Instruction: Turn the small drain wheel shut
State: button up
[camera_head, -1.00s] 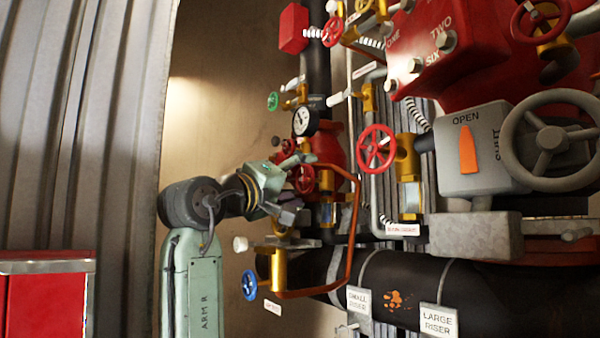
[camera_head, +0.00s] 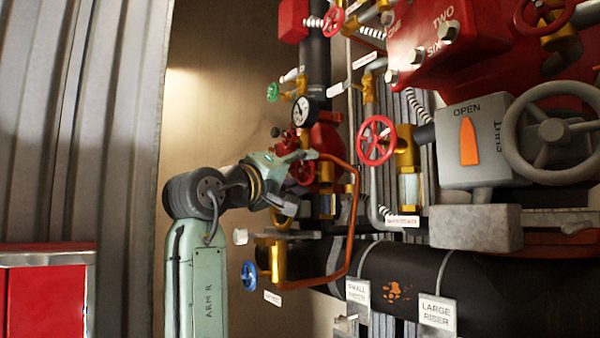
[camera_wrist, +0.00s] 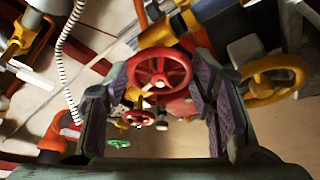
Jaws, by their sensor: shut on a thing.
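A small red handwheel (camera_wrist: 160,72) with spokes sits between the two fingers of my gripper (camera_wrist: 163,85) in the wrist view. The fingers are shut on its rim from either side. In the head view my gripper (camera_head: 297,178) reaches in from the left and partly covers the same red wheel (camera_head: 302,172). The wheel sits beside the dark vertical pipe, below the round gauge (camera_head: 304,111). I cannot read a label on it, and its turn position is unclear.
A blue wheel (camera_head: 249,274) and a bent copper pipe (camera_head: 356,205) lie below and right of my gripper. A larger red wheel (camera_head: 376,140) and a grey valve box (camera_head: 470,148) stand to the right. A yellow wheel (camera_wrist: 273,80) is close by my right finger in the wrist view.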

jog(key=shift+c, duration=0.9)
jog(key=shift+m, duration=0.3)
jog(key=shift+w+f+m+g+h, duration=0.15)
jog(key=shift+m+h, duration=0.4)
jog(key=shift+m, duration=0.7)
jog(key=shift+s+r+m+g+h, duration=0.1)
jog(key=shift+m+g+h, duration=0.15)
jog(key=shift+m+h, duration=0.65)
jog(key=shift+w+f+m+g+h, duration=0.1)
jog(key=shift+m+g+h, duration=0.15)
jog(key=shift+m, duration=1.3)
jog(key=o, duration=1.2)
